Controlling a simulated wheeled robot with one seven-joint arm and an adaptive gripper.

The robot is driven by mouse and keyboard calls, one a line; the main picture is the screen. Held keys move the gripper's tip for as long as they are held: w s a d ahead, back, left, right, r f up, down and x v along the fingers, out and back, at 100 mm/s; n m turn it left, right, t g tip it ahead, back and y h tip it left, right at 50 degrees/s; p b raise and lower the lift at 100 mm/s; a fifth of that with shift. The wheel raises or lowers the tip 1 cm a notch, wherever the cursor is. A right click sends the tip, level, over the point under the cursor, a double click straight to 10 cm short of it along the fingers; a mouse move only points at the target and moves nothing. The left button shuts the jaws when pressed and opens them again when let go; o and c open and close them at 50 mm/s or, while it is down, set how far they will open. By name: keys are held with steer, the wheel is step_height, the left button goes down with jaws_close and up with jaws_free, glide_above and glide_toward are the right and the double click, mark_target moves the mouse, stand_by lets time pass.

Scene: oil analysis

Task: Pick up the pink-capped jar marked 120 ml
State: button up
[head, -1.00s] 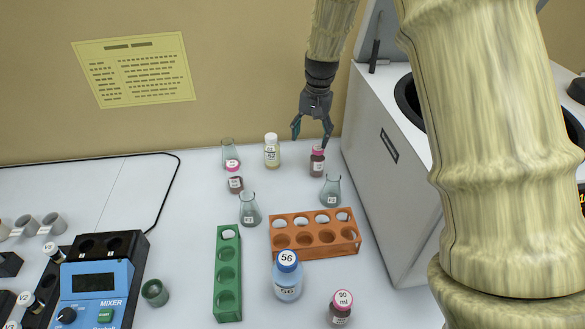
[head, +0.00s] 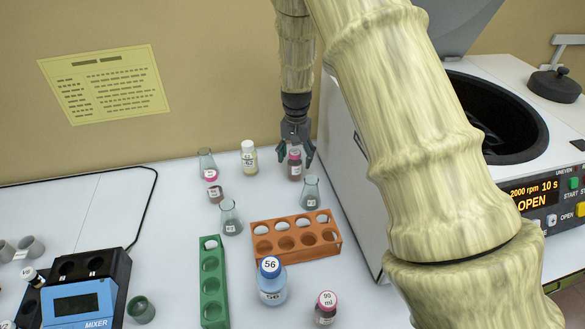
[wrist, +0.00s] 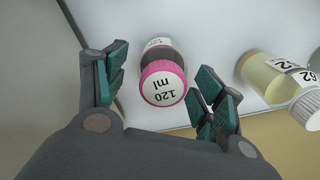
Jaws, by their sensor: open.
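The pink-capped jar marked 120 ml (wrist: 162,84) stands upright between my open fingers in the wrist view, its cap facing the camera. In the head view the same jar (head: 294,164) stands at the back of the table beside the white centrifuge. My gripper (head: 295,160) is lowered around it from above and behind, fingers apart. In the wrist view my gripper (wrist: 155,90) has a finger on each side of the jar. A gap shows on the left; the right finger is close to the cap, and I cannot tell whether it touches.
A pale-yellow bottle marked 62 (wrist: 280,82) stands close by, beyond the right finger. A flask (head: 310,193) stands in front of the jar, with an orange rack (head: 297,247) nearer. The centrifuge (head: 350,190) is close on the right. Another pink-capped jar (head: 213,188) stands left.

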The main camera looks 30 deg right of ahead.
mark_target(295, 166)
steer(key=shift+s+a+f+p, duration=0.15)
steer(key=shift+f+p, duration=0.2)
steer(key=shift+f, duration=0.7)
steer(key=shift+a+f+p, duration=0.1)
steer(key=shift+f+p, duration=0.25)
steer(key=shift+f, duration=0.65)
steer(key=c, duration=1.2)
